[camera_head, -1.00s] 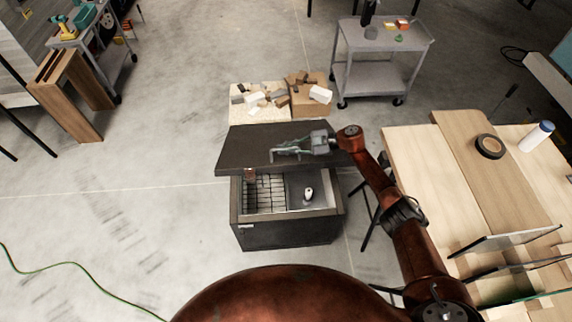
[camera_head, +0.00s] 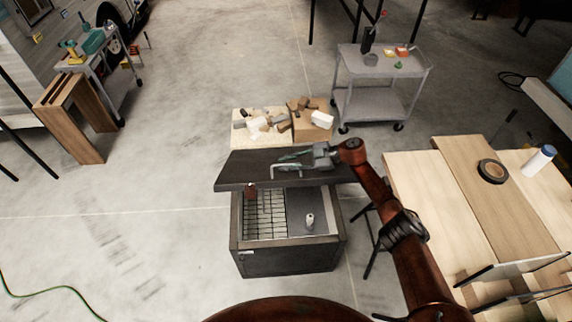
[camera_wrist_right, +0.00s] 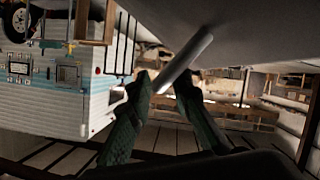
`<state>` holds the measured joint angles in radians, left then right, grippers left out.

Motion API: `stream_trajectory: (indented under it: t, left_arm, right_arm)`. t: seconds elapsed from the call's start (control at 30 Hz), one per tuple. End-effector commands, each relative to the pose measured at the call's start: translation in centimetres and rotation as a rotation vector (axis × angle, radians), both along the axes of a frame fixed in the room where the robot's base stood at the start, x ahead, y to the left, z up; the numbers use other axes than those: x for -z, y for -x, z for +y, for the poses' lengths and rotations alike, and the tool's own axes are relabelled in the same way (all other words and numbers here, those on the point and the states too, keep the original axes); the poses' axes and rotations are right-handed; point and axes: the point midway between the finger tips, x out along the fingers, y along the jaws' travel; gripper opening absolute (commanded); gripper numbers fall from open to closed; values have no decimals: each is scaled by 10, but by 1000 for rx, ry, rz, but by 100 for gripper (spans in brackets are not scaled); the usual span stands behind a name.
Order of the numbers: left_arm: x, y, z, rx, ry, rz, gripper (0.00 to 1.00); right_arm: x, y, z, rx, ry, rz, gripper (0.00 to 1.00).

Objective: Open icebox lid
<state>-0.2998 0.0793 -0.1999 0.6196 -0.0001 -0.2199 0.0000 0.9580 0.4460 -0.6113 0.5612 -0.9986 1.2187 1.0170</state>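The icebox (camera_head: 290,262) is a dark box on the floor at the middle of the head view. Its dark lid (camera_head: 245,170) is tilted up, partly open, hinged at the far side. A wire rack (camera_head: 262,222) and a small white item (camera_head: 310,221) show inside. My right gripper (camera_head: 285,160) is at the lid's pale bar handle (camera_head: 286,174). In the right wrist view, the green fingers (camera_wrist_right: 165,80) converge on either side of the handle (camera_wrist_right: 190,60) and appear to hold it. My left gripper is out of view.
Low crates with wood scraps (camera_head: 260,125) stand just behind the icebox. A grey cart (camera_head: 380,100) is behind at the right. A wooden workbench (camera_head: 450,200) with tape and a bottle is at the right.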

Motion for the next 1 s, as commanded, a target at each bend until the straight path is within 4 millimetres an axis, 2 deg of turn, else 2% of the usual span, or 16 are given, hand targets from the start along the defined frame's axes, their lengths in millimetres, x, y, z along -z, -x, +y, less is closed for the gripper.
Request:
stream_trajectory:
  t: [0.33, 0.47, 0.8, 1.0]
  left_arm:
    - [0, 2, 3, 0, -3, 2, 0]
    - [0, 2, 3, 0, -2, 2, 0]
    - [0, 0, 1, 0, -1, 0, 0]
    - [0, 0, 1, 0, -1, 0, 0]
  right_arm:
    - [3, 2, 0, -3, 3, 3, 26]
    - [0, 3, -9, -2, 3, 2, 26]
    - [-24, 11, -71, -1, 5, 2, 26]
    - [-36, 16, -99, -1, 4, 2, 26]
